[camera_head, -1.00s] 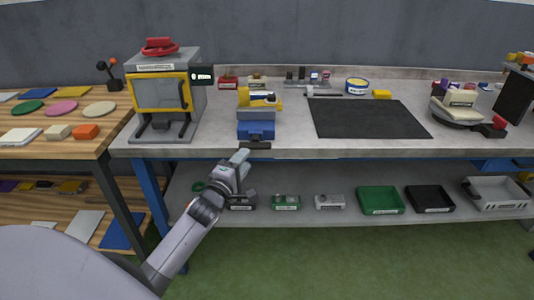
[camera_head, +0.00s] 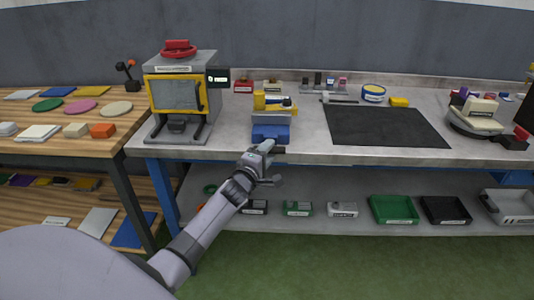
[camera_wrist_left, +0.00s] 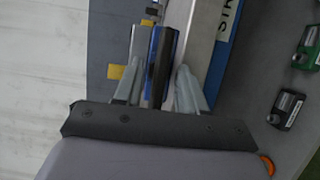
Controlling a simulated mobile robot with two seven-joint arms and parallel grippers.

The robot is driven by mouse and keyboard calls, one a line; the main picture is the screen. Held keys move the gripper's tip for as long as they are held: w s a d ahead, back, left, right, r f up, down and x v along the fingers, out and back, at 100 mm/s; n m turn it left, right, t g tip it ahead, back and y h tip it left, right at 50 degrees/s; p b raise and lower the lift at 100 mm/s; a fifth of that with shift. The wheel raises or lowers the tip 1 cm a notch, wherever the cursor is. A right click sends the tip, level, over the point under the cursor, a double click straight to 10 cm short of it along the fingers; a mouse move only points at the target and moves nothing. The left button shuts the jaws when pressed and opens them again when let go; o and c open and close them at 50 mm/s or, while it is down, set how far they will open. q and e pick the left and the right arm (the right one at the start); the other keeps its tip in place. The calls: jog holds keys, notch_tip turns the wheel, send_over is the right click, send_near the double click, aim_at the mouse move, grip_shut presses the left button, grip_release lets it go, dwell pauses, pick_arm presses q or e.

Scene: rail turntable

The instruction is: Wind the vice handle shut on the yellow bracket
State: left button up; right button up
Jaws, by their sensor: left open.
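The vice (camera_head: 270,131) is blue and grey and stands at the front edge of the workbench. The yellow bracket (camera_head: 260,101) sits at the top of the vice; whether the jaws touch it I cannot tell. The dark handle bar (camera_head: 279,150) is at the vice's front, partly hidden by my left gripper (camera_head: 266,160). In the left wrist view the handle (camera_wrist_left: 165,50) runs between the two spread fingers of my left gripper (camera_wrist_left: 158,80), with a gap on each side. My left gripper is open. My right gripper is out of view.
A grey machine with a yellow-framed door (camera_head: 178,97) stands left of the vice. A black mat (camera_head: 385,125) lies to the right. The lower shelf holds several trays, including a green one (camera_head: 393,209). A wooden table (camera_head: 60,146) stands at the left.

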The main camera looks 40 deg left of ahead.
pick_arm(q)
jog(key=shift+c, duration=0.3)
grip_shut()
